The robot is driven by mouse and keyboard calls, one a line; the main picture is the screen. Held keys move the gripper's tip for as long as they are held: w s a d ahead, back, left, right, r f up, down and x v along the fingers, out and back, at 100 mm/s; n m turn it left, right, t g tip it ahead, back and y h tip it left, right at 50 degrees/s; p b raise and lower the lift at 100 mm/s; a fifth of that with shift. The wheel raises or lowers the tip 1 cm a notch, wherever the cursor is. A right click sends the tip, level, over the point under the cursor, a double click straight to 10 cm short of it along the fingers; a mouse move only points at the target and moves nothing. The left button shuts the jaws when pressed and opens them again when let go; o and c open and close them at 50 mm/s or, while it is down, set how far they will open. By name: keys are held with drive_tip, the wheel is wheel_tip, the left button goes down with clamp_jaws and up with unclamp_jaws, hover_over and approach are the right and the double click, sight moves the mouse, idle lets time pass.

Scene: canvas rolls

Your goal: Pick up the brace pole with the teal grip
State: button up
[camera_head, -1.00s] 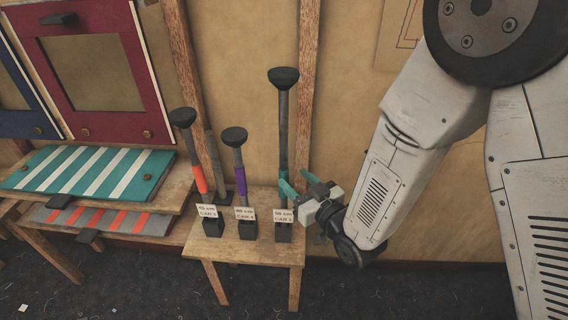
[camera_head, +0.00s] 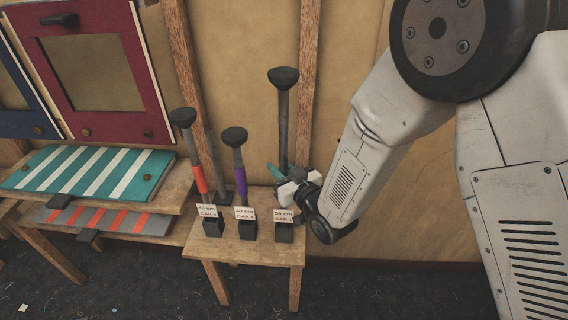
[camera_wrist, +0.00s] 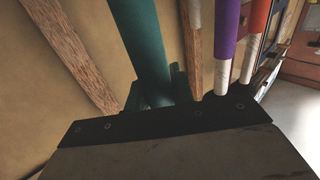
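The brace pole with the teal grip (camera_wrist: 146,42) stands upright at the right of the small wooden stand. Its dark cup-shaped head (camera_head: 284,77) and grey shaft (camera_head: 283,125) show in the head view. Its foot sits in a black block with a white label (camera_head: 284,216). My gripper (camera_head: 284,173) is at the grip's height, with its teal fingers on either side of the pole. In the wrist view the fingers (camera_wrist: 155,95) flank the teal grip closely. They look open; whether they touch the grip is unclear. My gripper hides most of the grip in the head view.
A pole with a purple grip (camera_head: 240,183) and one with an orange grip (camera_head: 201,181) stand to the left on the same stand (camera_head: 234,249). Wooden wall posts (camera_head: 306,90) rise behind. Striped teal (camera_head: 93,172) and grey panels lie further left.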

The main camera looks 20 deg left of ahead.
sight(287, 109)
drive_tip(key=shift+r, duration=0.1)
clamp_jaws()
drive_tip(key=shift+r, duration=9.2)
